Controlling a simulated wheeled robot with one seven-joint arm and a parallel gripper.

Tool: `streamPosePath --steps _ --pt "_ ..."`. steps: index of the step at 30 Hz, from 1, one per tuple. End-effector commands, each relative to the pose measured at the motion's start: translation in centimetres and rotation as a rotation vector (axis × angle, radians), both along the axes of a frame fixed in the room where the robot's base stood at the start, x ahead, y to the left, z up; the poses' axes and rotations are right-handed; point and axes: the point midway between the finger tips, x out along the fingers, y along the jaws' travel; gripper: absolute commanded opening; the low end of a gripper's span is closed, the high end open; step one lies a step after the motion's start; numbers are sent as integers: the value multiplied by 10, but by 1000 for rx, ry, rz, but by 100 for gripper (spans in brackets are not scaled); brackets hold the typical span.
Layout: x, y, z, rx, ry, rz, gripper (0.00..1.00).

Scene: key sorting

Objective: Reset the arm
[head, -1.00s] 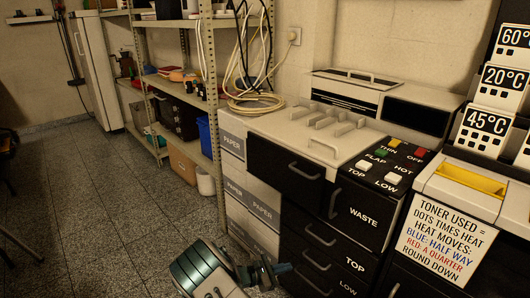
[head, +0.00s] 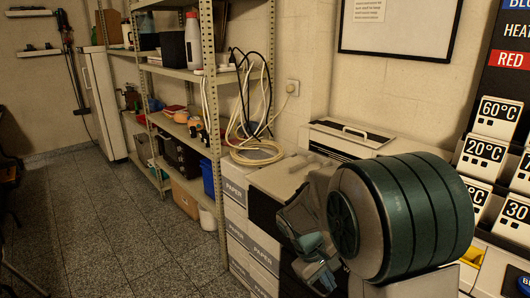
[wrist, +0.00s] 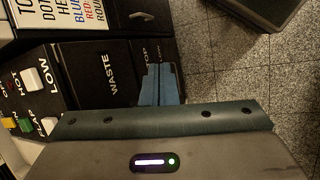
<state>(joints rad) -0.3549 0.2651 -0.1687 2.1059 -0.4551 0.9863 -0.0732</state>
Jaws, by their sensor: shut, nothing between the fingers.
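My gripper (wrist: 160,84) shows in the wrist view as blue fingers pressed together, shut and empty. It hangs in front of the black drawer front marked WASTE (wrist: 118,80); I cannot tell the exact gap. In the head view my raised arm, with its large dark green ringed joint, fills the lower right. It hides most of the machine (head: 283,176) and its button panel. The gripper end is low in that view, partly lost against my arm.
Paper boxes (head: 236,190) stand left of the machine. A metal shelf unit (head: 213,100) holds containers and cables. Temperature cards (head: 485,150) hang at the right. The speckled floor (head: 120,230) at the left is clear. A framed board (head: 400,28) hangs on the wall.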

Motion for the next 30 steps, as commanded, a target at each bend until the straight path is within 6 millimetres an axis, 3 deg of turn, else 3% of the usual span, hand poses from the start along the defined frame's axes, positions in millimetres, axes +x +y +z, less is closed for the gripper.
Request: streamPosePath --steps 1,3,15,21,30 --pt "-10 -3 28 40 -32 -40 0" --pt "-25 -4 51 94 -70 -95 0" --pt "-107 -3 166 358 -302 -376 0" --pt "-137 2 198 443 -398 -474 0" --pt "-149 5 206 476 -435 -514 0"
